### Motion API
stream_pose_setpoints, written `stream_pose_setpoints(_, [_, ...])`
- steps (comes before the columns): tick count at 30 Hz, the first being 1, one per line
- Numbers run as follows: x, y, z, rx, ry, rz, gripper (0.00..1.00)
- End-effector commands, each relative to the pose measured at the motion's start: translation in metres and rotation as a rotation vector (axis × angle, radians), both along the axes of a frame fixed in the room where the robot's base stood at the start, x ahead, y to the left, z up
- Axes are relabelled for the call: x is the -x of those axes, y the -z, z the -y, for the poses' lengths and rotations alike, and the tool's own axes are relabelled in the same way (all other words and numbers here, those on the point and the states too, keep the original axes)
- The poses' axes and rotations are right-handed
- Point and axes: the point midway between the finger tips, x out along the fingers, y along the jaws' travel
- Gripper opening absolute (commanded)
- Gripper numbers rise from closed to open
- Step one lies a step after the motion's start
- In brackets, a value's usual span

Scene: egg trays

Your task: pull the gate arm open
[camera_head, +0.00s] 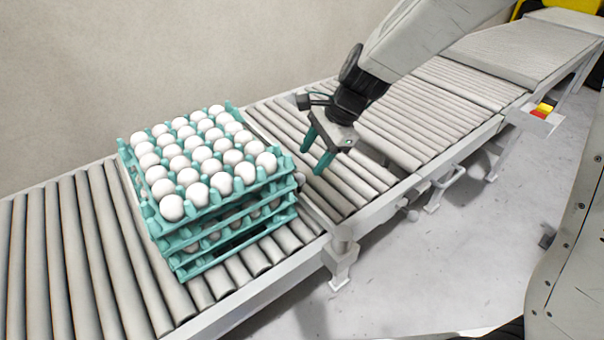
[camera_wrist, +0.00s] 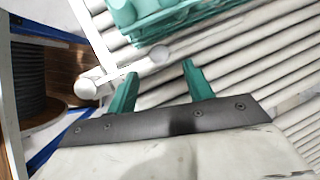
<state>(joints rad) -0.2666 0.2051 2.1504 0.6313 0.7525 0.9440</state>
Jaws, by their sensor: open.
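The gate arm is a pale bar with a round white knob; in the wrist view the bar (camera_wrist: 125,73) runs from a round-topped post (camera_wrist: 86,89) over the rollers. My gripper (camera_head: 314,158) is open and empty above the rollers, right of the stack. In the wrist view my gripper's fingertips (camera_wrist: 158,67) point towards the knob end, which appears just beyond them. I cannot tell whether they touch it.
A stack of teal trays (camera_head: 215,240) with white eggs stands on the roller conveyor (camera_head: 60,250), close to the gate arm. The conveyor's rollers are clear behind my gripper. A red and yellow button box (camera_head: 541,111) is on the right side.

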Motion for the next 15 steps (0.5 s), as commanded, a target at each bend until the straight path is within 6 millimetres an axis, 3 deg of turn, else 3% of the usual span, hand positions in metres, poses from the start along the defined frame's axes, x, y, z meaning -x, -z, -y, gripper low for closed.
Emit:
stream_pose_setpoints(9, [0.001,0.046,-0.021,0.002,-0.002,-0.003,0.52])
stream_pose_setpoints(15, [0.0,0.06,-0.028,0.001,-0.003,-0.001,0.52])
